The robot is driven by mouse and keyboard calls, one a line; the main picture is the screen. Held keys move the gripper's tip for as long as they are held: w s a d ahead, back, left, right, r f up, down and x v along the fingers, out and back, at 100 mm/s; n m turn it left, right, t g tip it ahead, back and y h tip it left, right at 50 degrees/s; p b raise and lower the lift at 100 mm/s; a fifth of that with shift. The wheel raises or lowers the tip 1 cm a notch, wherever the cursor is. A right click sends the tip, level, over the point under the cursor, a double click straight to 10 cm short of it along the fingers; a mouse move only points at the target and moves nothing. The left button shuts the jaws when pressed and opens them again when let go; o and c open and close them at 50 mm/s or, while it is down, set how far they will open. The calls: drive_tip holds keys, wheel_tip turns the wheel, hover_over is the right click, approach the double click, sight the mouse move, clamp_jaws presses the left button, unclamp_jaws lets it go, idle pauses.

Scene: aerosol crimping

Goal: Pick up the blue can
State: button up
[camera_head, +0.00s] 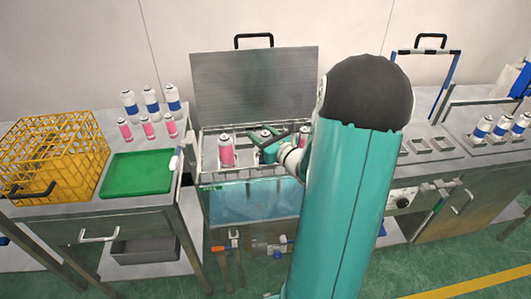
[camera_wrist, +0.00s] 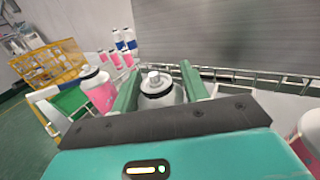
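My gripper (camera_head: 278,146) is down in the steel tub in the middle, with its green fingers on both sides of a white-topped can (camera_head: 266,134). In the wrist view this can (camera_wrist: 157,86) stands upright between the fingertips (camera_wrist: 160,80). Its lower body is hidden by my gripper, so its band colour does not show. I cannot tell whether the fingers touch it. White cans with blue bands (camera_head: 151,103) stand at the back of the left table. More blue-banded cans (camera_head: 501,127) stand on the right bench.
A pink can (camera_head: 227,152) stands left of my gripper in the tub (camera_head: 210,164), and another pinkish one is to the right. The open lid (camera_head: 255,85) rises behind. Small pink cans (camera_head: 148,128), a green tray (camera_head: 137,174) and a yellow basket (camera_head: 58,150) are on the left table.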

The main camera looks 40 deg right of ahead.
drive_tip(key=c, duration=0.9)
drive_tip(key=shift+o, duration=0.2)
drive_tip(key=shift+r, duration=0.1)
